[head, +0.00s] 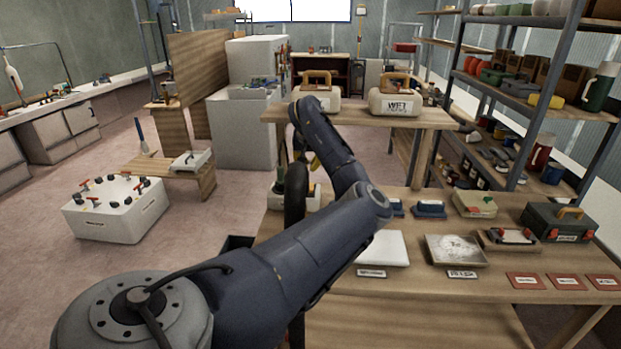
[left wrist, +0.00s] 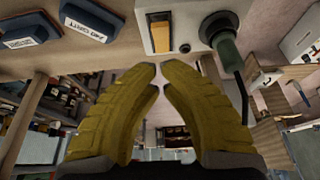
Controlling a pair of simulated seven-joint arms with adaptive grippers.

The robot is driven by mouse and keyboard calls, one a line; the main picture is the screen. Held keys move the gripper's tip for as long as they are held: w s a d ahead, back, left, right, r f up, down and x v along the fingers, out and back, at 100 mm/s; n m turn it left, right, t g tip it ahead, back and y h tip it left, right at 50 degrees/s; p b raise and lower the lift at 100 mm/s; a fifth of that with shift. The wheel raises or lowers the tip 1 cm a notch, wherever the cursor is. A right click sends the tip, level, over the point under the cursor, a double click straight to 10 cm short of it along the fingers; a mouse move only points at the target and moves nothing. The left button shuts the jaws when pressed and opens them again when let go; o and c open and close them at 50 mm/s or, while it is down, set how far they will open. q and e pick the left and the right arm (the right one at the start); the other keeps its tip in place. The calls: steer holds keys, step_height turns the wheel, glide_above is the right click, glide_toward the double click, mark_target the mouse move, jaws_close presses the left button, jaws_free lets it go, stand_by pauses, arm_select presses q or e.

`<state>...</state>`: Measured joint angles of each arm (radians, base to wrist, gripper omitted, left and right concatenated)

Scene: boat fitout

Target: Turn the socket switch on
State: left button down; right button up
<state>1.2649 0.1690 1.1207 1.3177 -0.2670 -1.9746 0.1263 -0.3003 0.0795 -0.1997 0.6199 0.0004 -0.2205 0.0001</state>
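The socket is a pale box (left wrist: 185,14) on the wooden bench. In the left wrist view it carries an orange rocker switch (left wrist: 160,36), a small dark round knob and a green plug (left wrist: 226,48) with a dark cable. In the head view the box (head: 312,198) is partly hidden behind my left arm. My left gripper (left wrist: 160,72) has yellow fingers with their tips nearly together and nothing between them. The tips are close to the switch; I cannot tell whether they touch it. In the head view my left gripper (head: 314,162) shows only partly. My right gripper is not in view.
Blue sanding blocks (head: 429,209) sit beside the socket on the bench. A white pad (head: 382,248), a grey plate (head: 455,249) and a green toolbox (head: 557,222) lie nearer and to the right. A raised shelf (head: 360,117) with two cases stands behind.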

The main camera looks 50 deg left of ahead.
mark_target(311, 187)
arm_select(q)
steer(key=x, duration=0.9)
steer(key=shift+w+a+f, duration=0.1)
steer(key=shift+a+f, duration=0.05)
steer(key=shift+f, duration=0.25)
